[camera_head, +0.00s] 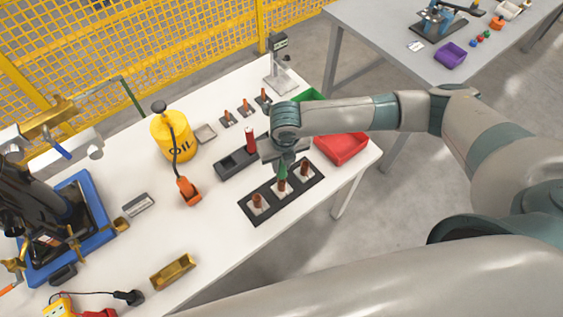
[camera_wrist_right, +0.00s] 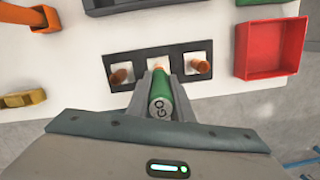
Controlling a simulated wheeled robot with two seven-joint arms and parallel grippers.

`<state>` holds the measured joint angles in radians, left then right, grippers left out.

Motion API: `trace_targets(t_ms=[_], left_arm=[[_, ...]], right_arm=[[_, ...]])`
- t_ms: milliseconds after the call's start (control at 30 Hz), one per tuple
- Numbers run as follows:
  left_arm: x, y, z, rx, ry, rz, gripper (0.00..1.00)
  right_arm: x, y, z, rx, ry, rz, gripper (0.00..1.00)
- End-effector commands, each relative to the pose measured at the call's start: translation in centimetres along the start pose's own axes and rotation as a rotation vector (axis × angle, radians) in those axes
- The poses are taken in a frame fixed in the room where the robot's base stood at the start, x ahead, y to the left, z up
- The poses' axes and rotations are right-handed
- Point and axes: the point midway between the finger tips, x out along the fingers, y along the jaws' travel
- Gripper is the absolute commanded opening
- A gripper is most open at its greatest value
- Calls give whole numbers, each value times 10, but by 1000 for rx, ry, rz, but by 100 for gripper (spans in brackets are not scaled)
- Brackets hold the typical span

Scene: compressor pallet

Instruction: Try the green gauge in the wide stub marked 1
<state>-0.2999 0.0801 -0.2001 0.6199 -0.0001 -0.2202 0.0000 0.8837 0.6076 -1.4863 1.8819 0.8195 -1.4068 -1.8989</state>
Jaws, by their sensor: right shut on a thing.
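My right gripper (camera_head: 284,163) is shut on the green gauge (camera_head: 282,172), which points down at the middle stub (camera_head: 281,186) of a black three-place tray (camera_head: 260,215). In the right wrist view the gauge (camera_wrist_right: 161,100) stands between the fingers, its end marked "GO" facing the camera. Its lower end lines up with the middle stub, touching or just above; I cannot tell whether it is inside. Two other copper stubs stand either side, one nearer (camera_head: 257,201) and one farther (camera_head: 304,170). No number marks are readable.
A dark holder with a red gauge (camera_head: 250,140) stands behind the tray. A red bin (camera_head: 342,147) and a green bin (camera_head: 308,96) lie to the right. Several small stubs, a yellow oil can (camera_head: 173,137) and a brass block (camera_head: 172,271) share the white table.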

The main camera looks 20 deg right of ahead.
Motion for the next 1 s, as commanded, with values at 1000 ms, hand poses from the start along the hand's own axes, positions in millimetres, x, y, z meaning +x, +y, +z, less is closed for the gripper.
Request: trace_targets(t_ms=[1000], left_arm=[[-6,0,-1,0,0,0,31]], right_arm=[[0,0,0,0,0,0,0]])
